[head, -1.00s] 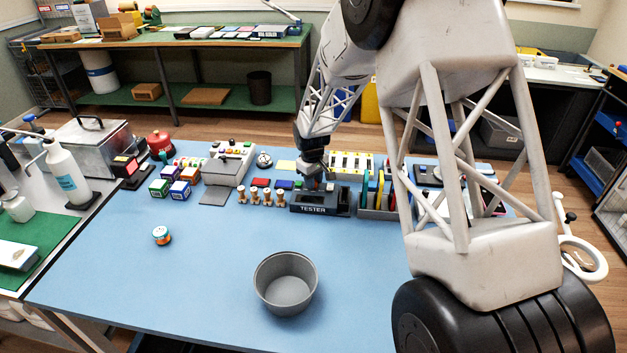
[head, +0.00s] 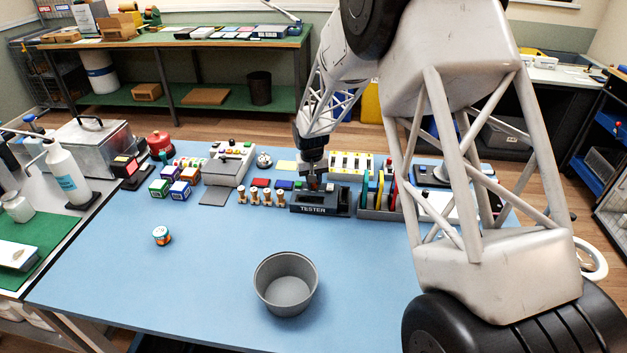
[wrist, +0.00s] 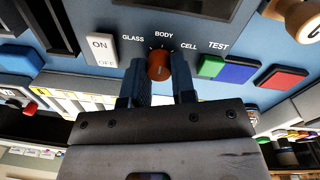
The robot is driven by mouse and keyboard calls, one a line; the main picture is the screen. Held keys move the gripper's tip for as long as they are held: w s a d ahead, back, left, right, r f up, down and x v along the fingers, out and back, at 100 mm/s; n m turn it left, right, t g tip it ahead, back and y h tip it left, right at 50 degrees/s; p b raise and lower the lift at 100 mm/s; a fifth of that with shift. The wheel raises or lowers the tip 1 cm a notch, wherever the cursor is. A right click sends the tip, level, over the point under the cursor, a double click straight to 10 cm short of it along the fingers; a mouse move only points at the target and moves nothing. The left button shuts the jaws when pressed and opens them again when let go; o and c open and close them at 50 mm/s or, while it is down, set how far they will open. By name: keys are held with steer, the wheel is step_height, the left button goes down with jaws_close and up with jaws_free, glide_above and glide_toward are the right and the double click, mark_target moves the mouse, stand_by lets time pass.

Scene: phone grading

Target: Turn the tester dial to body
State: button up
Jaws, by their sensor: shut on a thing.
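The tester (head: 313,209) is a dark box on the blue bench, its name on the front. In the wrist view, its panel carries the orange-brown dial (wrist: 159,66) below the labels GLASS, BODY and CELL. BODY is printed straight above the dial, GLASS to its left and CELL to its right. My gripper (wrist: 160,70) is shut on the dial, one dark finger on each side. In the head view my gripper (head: 313,185) reaches down onto the tester. I cannot make out which label the dial points at.
Beside the dial are an ON/OFF switch (wrist: 102,49) and coloured test blocks (wrist: 243,71). Wooden figures (head: 267,198) stand left of the tester, and a rack of coloured plates (head: 378,205) stands right of it. A grey bowl (head: 286,284) sits on the open front of the bench.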

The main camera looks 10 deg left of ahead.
steer(key=o, duration=0.9)
steer(key=shift+r, duration=0.15)
steer(key=shift+a+r, duration=0.15)
steer(key=shift+r, duration=1.7)
steer(key=shift+a+r, duration=0.1)
steer(key=shift+r, duration=1.75)
steer(key=shift+s+d+r, duration=0.1)
steer(key=shift+r, duration=0.05)
